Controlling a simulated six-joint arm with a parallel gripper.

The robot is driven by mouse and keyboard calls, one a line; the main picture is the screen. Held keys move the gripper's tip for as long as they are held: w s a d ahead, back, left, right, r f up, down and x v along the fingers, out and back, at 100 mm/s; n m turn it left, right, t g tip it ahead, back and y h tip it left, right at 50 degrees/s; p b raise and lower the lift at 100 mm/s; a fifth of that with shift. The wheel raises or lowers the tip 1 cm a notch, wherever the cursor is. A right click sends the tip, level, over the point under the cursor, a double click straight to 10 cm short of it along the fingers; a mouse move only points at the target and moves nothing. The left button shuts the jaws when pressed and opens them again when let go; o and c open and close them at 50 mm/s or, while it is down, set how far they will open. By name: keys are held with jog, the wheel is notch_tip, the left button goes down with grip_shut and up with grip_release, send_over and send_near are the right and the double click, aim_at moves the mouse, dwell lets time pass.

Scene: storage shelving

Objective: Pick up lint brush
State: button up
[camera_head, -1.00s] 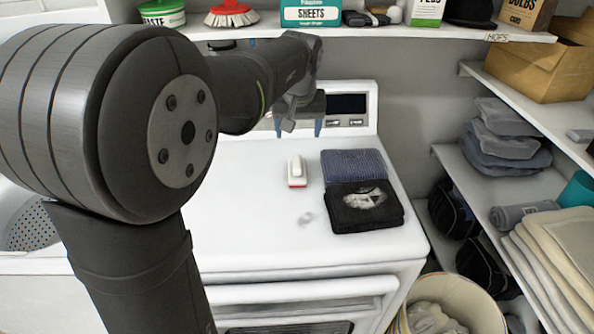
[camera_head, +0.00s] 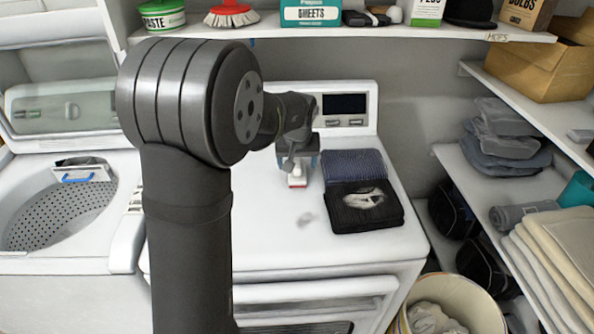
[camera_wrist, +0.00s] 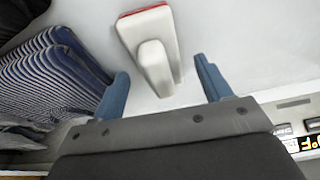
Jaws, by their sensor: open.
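The lint brush (camera_wrist: 154,62) is white with a red edge and lies on the white appliance top. In the wrist view it sits just ahead of and between the open blue fingertips of my gripper (camera_wrist: 163,80), with a gap to each finger. In the head view my gripper (camera_head: 296,165) is over the brush, and only the brush's near end (camera_head: 297,181) shows below it. The rest of the brush is hidden by the gripper there. I cannot tell the height of the fingers above the surface.
Folded striped cloth (camera_head: 352,166) and a dark folded garment (camera_head: 364,206) lie close to the right of the brush. The control panel (camera_head: 346,106) stands behind. A shelf (camera_head: 440,35) runs above. The appliance top is mostly clear in front, with one small pale spot.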

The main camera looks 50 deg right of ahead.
jog(key=shift+x, duration=0.95)
jog(key=c, duration=1.1)
jog(key=shift+r, duration=0.15)
notch_tip(320, 180, up, 4)
jog(key=shift+r, duration=0.15)
jog(key=s+r, duration=0.6)
jog(key=s, duration=0.5)
jog(key=shift+s+r, duration=0.25)
jog(key=shift+s, duration=0.1)
jog(key=shift+a, duration=0.15)
